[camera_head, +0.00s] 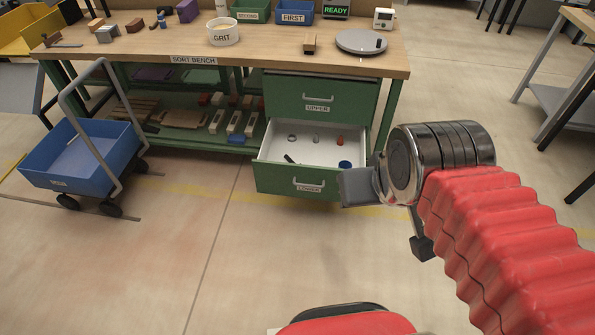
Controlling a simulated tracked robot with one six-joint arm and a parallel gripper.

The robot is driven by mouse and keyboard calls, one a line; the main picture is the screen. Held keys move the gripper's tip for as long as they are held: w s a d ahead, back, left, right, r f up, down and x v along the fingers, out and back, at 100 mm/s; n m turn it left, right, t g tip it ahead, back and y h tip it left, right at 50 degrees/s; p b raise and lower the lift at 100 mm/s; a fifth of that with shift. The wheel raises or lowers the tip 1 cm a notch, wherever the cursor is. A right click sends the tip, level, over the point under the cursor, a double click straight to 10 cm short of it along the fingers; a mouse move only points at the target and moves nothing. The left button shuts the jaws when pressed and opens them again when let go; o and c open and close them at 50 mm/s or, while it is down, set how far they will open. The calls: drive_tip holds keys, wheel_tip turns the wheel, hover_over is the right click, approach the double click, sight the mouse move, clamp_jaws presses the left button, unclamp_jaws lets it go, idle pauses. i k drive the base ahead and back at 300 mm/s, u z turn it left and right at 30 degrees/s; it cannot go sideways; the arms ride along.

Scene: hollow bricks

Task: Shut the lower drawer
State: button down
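The lower drawer (309,184) of the green bench is pulled out. Its white inside shows several small items, among them a blue round thing (345,164) and an orange-red one (340,140). Its front carries a pale handle (308,186) and a "LOWER" label. The upper drawer (318,98) above it is shut. My gripper (357,187) is at the right end of the lower drawer's front, with a flat grey part beside that corner. I cannot tell whether it touches the drawer. The finger gap is hidden from this angle.
The sort bench top (140,50) holds a "GRIT" tub (223,32), a round grey plate (361,42), bins and small blocks. A blue cart (80,158) stands on the floor at left. The floor in front of the drawer is clear. Another table stands at far right.

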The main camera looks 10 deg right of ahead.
sight(315, 177)
drive_tip(key=u, duration=0.3)
drive_tip(key=i, duration=0.45)
drive_tip(key=u, duration=0.55)
drive_tip(key=i, duration=1.3)
drive_tip(key=z, duration=0.2)
